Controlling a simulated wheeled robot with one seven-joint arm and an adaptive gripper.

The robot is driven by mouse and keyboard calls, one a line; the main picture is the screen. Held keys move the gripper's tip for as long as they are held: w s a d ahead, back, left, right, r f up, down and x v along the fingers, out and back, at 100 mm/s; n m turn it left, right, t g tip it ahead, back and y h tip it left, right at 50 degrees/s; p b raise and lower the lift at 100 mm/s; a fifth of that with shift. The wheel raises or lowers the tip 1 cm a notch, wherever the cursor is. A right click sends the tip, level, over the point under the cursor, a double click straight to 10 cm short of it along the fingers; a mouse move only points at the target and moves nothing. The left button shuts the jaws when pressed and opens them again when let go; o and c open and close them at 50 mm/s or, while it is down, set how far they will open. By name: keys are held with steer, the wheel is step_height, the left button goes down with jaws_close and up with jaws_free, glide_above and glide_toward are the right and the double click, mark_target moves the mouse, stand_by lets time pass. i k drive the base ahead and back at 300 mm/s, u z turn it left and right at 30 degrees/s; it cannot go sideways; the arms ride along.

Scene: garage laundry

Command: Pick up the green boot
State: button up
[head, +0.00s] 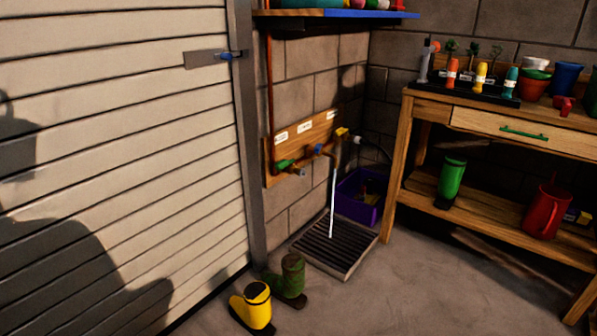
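A dark green boot (291,276) stands upright on the concrete floor, beside and slightly behind a yellow boot (257,305) with a dark sole. Both are near the foot of the shutter door's frame. A brighter green boot-like item (451,183) with a dark lower part stands on the lower shelf of the wooden bench; its exact shape is hard to tell. My gripper is not in view, so its state does not show.
A drain grate (320,250) lies behind the boots, under taps with a white stream. A purple crate (362,197) sits in the corner. The wooden bench (519,125) holds pots and bottles; a red jug (543,212) is on its shelf. Floor right of the boots is clear.

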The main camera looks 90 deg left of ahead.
mark_target(289, 286)
steer(key=k, duration=0.75)
steer(key=u, duration=2.15)
